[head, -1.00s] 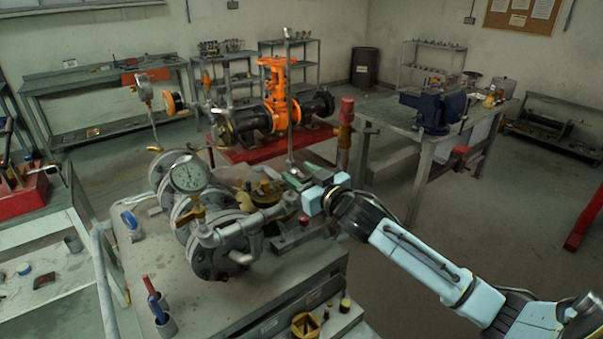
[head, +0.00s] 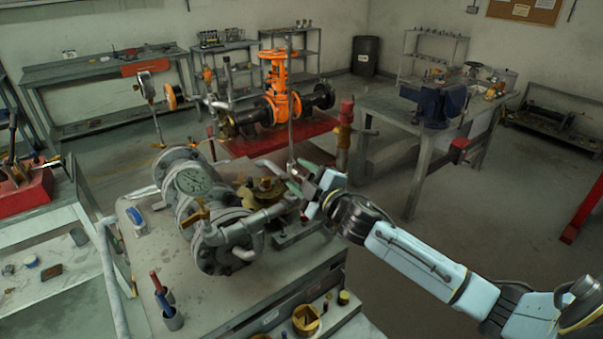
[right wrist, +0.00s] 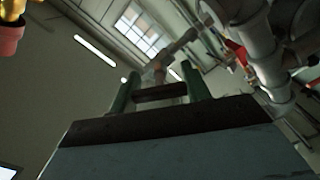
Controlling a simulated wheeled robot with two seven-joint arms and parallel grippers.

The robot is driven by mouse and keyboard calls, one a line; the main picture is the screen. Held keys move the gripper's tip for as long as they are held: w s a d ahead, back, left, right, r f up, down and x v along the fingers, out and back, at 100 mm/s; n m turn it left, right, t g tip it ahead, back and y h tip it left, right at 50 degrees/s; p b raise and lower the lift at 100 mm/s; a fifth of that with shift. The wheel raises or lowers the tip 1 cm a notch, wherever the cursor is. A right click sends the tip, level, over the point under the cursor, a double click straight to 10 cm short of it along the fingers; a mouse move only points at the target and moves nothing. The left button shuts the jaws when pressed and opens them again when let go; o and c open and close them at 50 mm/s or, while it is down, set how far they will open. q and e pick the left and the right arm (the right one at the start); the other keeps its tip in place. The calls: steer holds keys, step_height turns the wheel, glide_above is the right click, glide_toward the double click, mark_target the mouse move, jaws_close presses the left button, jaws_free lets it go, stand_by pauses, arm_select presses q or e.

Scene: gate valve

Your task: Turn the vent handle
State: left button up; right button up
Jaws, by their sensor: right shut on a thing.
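My right gripper (head: 299,177) is at the back right of the grey flanged valve assembly (head: 205,215). In the right wrist view its two green fingers (right wrist: 158,88) stand either side of a grey-brown piece (right wrist: 160,72), which I take to be the vent handle. In the head view the vent handle is small and mostly hidden by the fingers, so its angle is hard to tell. A tall thin rod (head: 290,110) rises by the fingertips. My left gripper is not in view.
A red-topped post (head: 345,125) stands close behind my right arm. An orange valve (head: 279,90) is farther back. Open floor lies to the right.

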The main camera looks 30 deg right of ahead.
steer(key=n+p, duration=0.1)
steer(key=n, duration=0.4)
stand_by(0.5)
steer(key=o, duration=1)
steer(key=shift+c, duration=0.2)
steer(key=shift+s, duration=0.1)
steer(key=s+d+b, duration=0.1)
steer(key=s+b, duration=0.1)
steer(key=s, duration=1.1)
steer(key=shift+s, duration=0.1)
